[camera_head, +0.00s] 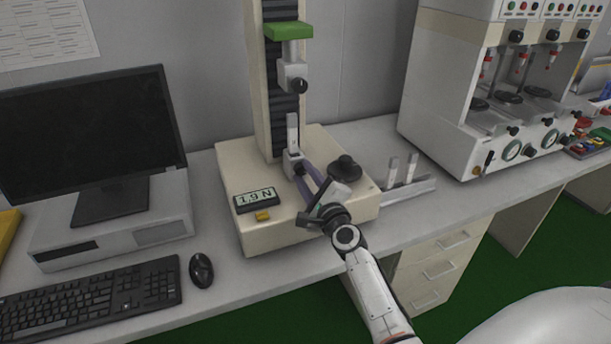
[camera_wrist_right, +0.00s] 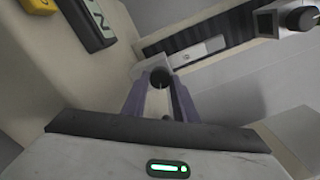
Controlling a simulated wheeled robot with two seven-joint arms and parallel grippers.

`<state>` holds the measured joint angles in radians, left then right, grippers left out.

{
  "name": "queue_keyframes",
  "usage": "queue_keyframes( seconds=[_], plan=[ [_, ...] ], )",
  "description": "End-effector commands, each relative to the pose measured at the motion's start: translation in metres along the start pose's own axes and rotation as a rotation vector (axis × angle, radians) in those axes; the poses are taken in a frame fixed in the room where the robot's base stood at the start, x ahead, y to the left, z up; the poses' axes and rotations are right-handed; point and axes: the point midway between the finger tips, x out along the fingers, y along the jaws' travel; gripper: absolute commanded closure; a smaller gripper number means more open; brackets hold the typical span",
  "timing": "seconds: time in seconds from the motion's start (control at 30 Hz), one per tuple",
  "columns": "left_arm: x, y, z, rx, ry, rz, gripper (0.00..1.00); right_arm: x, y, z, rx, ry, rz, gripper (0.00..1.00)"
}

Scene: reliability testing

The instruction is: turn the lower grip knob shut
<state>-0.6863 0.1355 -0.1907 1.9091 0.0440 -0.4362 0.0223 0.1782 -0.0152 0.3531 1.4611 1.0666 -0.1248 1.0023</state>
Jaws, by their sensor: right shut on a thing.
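The tester's lower grip (camera_head: 292,156) is a pale block on the base of a tall column, with a light strip (camera_head: 292,128) standing upright in it. Its dark lower knob (camera_wrist_right: 159,77) sits between the tips of my right gripper (camera_wrist_right: 160,92) in the right wrist view. My right gripper (camera_head: 305,175) has purple fingers and is shut on this knob from the front right. In the head view the fingers mostly hide the knob. The upper grip (camera_head: 290,72) with its black knob (camera_head: 299,86) hangs above, clear of the strip. My left gripper is not in view.
A display (camera_head: 255,199) reading 1.9 N and a yellow button (camera_head: 263,216) are on the tester base (camera_head: 235,165). A rack (camera_head: 415,190) with light strips stands to the right. A monitor (camera_head: 90,140), keyboard (camera_head: 95,302) and mouse (camera_head: 201,270) are left; a white machine (camera_head: 440,90) stands back right.

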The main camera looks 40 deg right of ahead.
Motion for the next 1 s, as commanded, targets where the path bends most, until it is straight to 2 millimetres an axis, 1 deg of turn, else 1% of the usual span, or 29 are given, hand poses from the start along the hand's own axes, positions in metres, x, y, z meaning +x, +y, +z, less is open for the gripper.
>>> queue_keyframes(
  seconds=[0.1,0.3,0.87,0.9,0.97,1.0],
  plan=[
    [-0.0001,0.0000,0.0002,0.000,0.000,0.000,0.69,-0.0002,0.0014,0.0001,0.065,0.000,0.003,0.96],
    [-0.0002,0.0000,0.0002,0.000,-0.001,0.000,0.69,-0.0001,0.0011,-0.0002,0.135,0.000,0.002,0.96],
    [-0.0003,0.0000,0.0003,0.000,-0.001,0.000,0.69,-0.0001,0.0013,0.0000,0.168,0.000,0.002,0.96],
    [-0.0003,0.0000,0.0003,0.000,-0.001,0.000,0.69,-0.0001,0.0013,0.0000,0.168,0.000,0.002,0.72],
    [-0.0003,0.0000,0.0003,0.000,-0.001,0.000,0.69,-0.0001,0.0013,0.0000,0.168,0.000,0.002,0.62],
    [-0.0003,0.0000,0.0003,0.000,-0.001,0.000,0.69,-0.0001,0.0012,-0.0001,0.167,0.000,0.002,0.55]
  ],
)
